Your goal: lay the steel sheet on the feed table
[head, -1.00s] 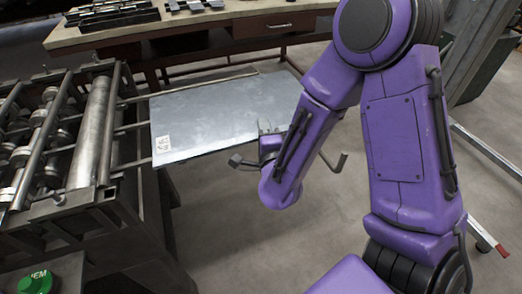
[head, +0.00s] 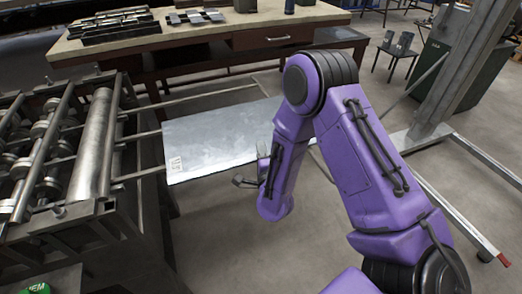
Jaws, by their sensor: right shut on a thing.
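The steel sheet (head: 212,138) is a flat grey plate with a small white label at its near left corner. It lies about level just right of the roll forming machine, over the feed table, whose thin rails (head: 190,98) stick out from the machine. I cannot tell whether the sheet touches the rails. My right gripper (head: 262,164) is shut on the sheet's near right edge; my purple arm hides its fingers in part and covers the sheet's right end. My left gripper is not in view.
The roll forming machine (head: 92,145) with its steel rollers stands at the left, close to the sheet's left edge. A wooden workbench (head: 230,35) with metal parts on it stands behind. A green button (head: 36,290) is at the bottom left. Open floor (head: 225,235) lies in front.

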